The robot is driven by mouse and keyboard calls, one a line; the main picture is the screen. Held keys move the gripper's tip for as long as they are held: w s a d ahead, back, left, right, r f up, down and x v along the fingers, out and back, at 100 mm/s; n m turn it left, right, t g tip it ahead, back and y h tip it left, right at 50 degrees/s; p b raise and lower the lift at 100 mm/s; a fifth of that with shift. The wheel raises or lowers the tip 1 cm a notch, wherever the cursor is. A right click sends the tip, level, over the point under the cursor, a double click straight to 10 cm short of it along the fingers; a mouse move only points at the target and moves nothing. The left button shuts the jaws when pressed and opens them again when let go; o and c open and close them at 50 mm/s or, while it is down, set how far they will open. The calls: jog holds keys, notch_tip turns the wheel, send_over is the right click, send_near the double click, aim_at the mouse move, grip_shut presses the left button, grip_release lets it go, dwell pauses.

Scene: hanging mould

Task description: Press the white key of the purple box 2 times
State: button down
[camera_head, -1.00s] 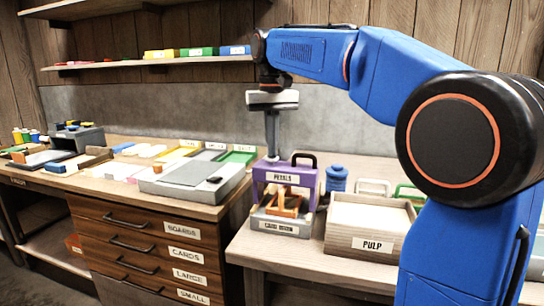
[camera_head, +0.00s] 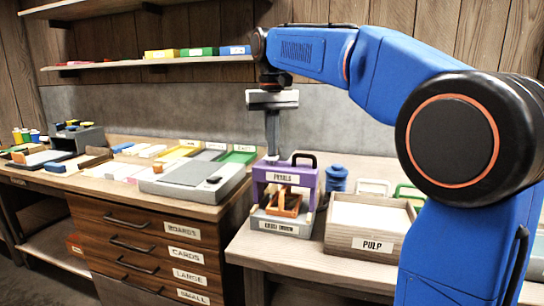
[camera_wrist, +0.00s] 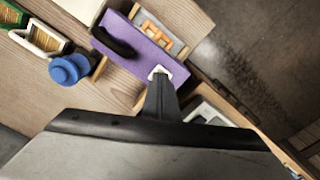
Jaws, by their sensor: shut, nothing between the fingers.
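The purple box (camera_head: 306,181), labelled PETALS, stands on a grey base on the right-hand bench, with a black handle on top. An orange frame (camera_head: 285,204) shows in its open front. In the wrist view the purple top (camera_wrist: 140,48) carries the white key (camera_wrist: 158,71) at its edge. My gripper (camera_head: 272,155) is shut and empty, pointing down at the left end of the box top. In the wrist view its tip (camera_wrist: 160,80) lies right at the key and hides part of it. I cannot tell whether they touch.
A blue jar (camera_head: 337,179) stands just right of the box. A wooden PULP tray (camera_head: 345,244) stands further right. A grey flat device (camera_head: 190,180) lies on the left counter. A shelf (camera_head: 150,61) holds coloured boxes. Space above the purple box is clear except for my arm.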

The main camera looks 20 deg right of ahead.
jog(key=shift+f, duration=0.4)
jog(key=shift+r, duration=0.4)
dwell(0.5)
jog(key=shift+r, duration=3)
